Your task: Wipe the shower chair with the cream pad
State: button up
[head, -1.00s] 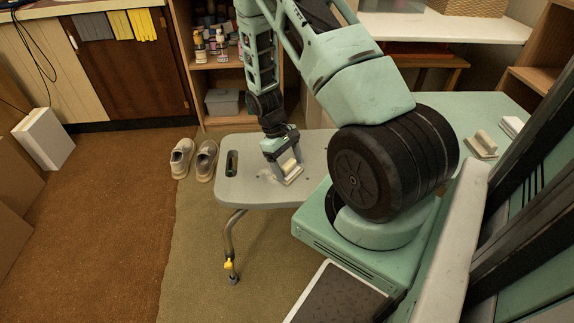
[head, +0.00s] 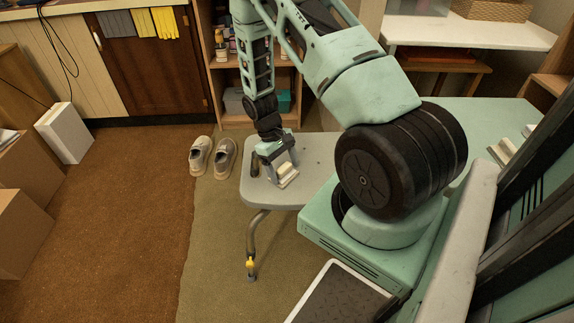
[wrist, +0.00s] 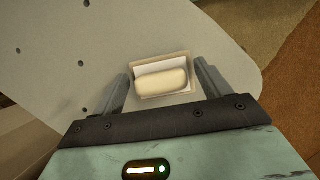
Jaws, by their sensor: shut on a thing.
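My gripper (head: 281,166) is over the left part of the seat, pointing down and shut on the cream pad (head: 288,178).
A pair of shoes (head: 213,157) stands on the floor left of the chair. Brown cabinets (head: 150,65) and an open shelf (head: 245,115) line the back. A white box (head: 64,133) and cardboard boxes (head: 22,210) are at left. Carpet between is clear.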

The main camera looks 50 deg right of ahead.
jog(key=shift+w+a, duration=0.3)
jog(key=shift+w, duration=0.05)
notch_tip(320, 180, up, 8)
jog(key=p, duration=0.6)
jog(key=shift+p, duration=0.35)
